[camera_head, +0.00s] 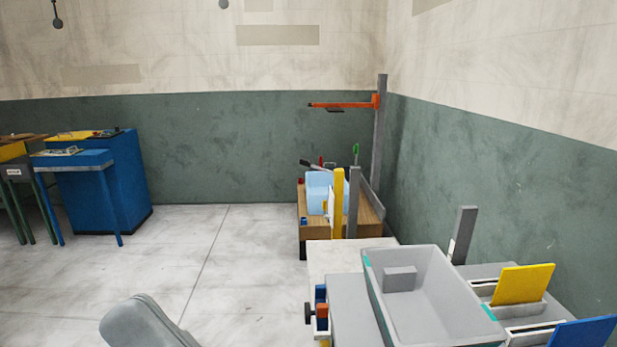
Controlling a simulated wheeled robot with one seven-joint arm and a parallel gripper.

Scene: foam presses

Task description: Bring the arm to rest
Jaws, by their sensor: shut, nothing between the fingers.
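A rounded grey link of my arm (146,322) shows at the bottom left edge, low over the pale floor. The rest of my arm and my gripper are outside the picture. No contact between the visible link and any other thing shows.
A grey tub (452,302) holding a grey block (400,279) stands on a bench at the lower right. Yellow (524,284) and blue (582,333) panels stand beside it. A wooden workbench (372,216) is behind. A blue cabinet (105,182) stands far left. The middle floor is clear.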

